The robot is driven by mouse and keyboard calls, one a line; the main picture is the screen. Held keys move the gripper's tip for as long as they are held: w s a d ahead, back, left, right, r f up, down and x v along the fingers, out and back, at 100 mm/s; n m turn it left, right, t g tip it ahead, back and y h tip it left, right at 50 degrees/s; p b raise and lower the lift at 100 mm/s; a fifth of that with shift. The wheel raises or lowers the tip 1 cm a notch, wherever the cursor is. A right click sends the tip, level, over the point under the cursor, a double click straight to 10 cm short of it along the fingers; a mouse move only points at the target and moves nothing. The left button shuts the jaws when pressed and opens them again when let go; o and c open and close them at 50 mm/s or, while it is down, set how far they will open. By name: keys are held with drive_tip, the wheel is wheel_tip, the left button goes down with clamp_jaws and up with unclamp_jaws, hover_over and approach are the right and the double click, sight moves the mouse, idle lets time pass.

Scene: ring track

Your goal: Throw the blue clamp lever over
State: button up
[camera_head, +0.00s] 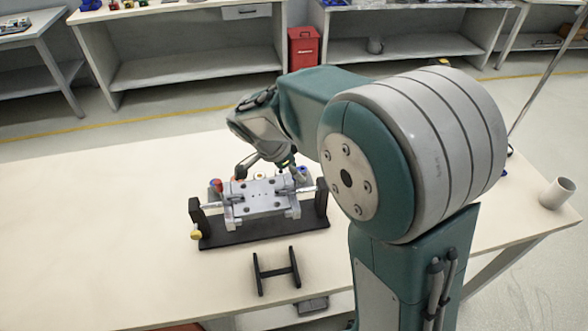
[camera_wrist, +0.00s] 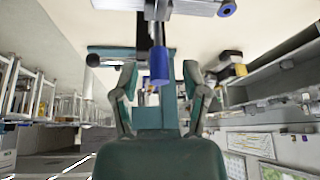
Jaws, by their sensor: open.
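The blue clamp lever (camera_wrist: 159,66) shows in the wrist view as a blue-tipped grip pointing toward my palm. My gripper (camera_wrist: 160,76) is open, with one finger on each side of the blue tip and gaps between. In the head view my gripper (camera_head: 268,164) hangs over the back of the grey clamp fixture (camera_head: 262,196). A small blue end (camera_head: 300,173) shows there beside the right finger. The rest of the lever is hidden by the gripper.
The fixture stands on a black base (camera_head: 265,233) with end posts. It has a red knob (camera_head: 216,185) at back left and a yellow knob (camera_head: 195,234) at front left. A black H-shaped stand (camera_head: 276,270) is in front. The left tabletop is clear.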

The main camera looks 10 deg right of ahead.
drive_tip(key=v, duration=1.1)
drive_tip(key=shift+a+r, duration=0.3)
drive_tip(key=shift+a, duration=0.05)
drive_tip(key=s+d+n+t+y, duration=0.2)
drive_tip(key=s+d+n, duration=0.2)
drive_tip(key=s+n, duration=0.4)
drive_tip(key=s+d+n+t+y, duration=0.2)
drive_tip(key=s+d+n, duration=0.3)
drive_tip(key=s, duration=0.6)
drive_tip(key=n+y, duration=0.1)
drive_tip(key=n, duration=0.1)
drive_tip(key=shift+s+d+n, duration=0.3)
drive_tip(key=shift+s+n, duration=0.05)
drive_tip(key=shift+n, duration=0.05)
